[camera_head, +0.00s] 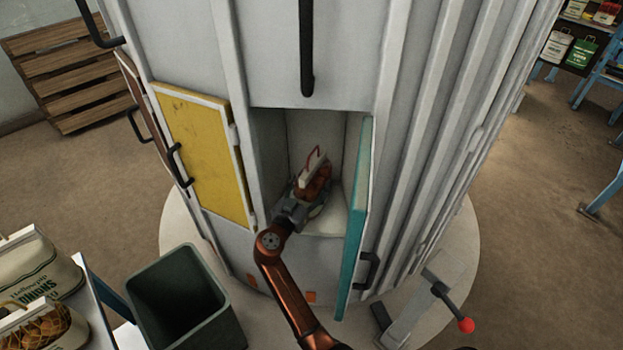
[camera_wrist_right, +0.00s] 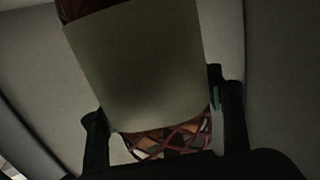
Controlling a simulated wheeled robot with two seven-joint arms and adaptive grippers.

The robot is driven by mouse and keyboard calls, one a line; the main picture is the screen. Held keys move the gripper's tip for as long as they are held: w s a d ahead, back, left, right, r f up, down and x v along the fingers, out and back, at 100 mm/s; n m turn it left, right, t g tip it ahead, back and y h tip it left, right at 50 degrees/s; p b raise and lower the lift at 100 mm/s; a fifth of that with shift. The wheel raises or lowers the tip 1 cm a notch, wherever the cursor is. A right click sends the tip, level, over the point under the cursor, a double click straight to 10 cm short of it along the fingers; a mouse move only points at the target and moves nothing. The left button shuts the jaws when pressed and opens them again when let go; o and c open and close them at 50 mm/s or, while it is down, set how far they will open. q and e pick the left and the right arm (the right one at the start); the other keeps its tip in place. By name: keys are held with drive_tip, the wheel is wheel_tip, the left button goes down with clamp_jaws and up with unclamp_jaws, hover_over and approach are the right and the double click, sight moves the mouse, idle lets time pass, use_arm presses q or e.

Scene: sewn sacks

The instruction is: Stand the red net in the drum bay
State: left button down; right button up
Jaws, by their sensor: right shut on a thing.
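The red net (camera_head: 317,179) is inside an open bay of the grey drum (camera_head: 270,60), with a pale header and a red handle at its top. My right gripper (camera_head: 294,207) reaches into the bay and is shut on the net. In the right wrist view the net's mesh (camera_wrist_right: 168,140) and a large blank pale label (camera_wrist_right: 135,65) sit between my two fingers. The bay floor (camera_head: 327,222) is pale and bare at the right. I cannot tell whether the net's base touches it. My left gripper is not in view.
The bay's teal door (camera_head: 357,220) stands open at its right. A yellow door (camera_head: 205,150) is on the left. A dark bin (camera_head: 187,300), a table with sacks (camera_head: 35,268) and a lever with a red knob (camera_head: 466,325) stand around the drum.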

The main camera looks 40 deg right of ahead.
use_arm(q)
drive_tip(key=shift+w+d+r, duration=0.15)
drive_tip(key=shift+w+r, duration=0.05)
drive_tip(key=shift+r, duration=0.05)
use_arm(e)
drive_tip(key=shift+f, duration=0.3)
drive_tip(key=o, duration=2.1)
drive_tip(key=shift+f, duration=0.2)
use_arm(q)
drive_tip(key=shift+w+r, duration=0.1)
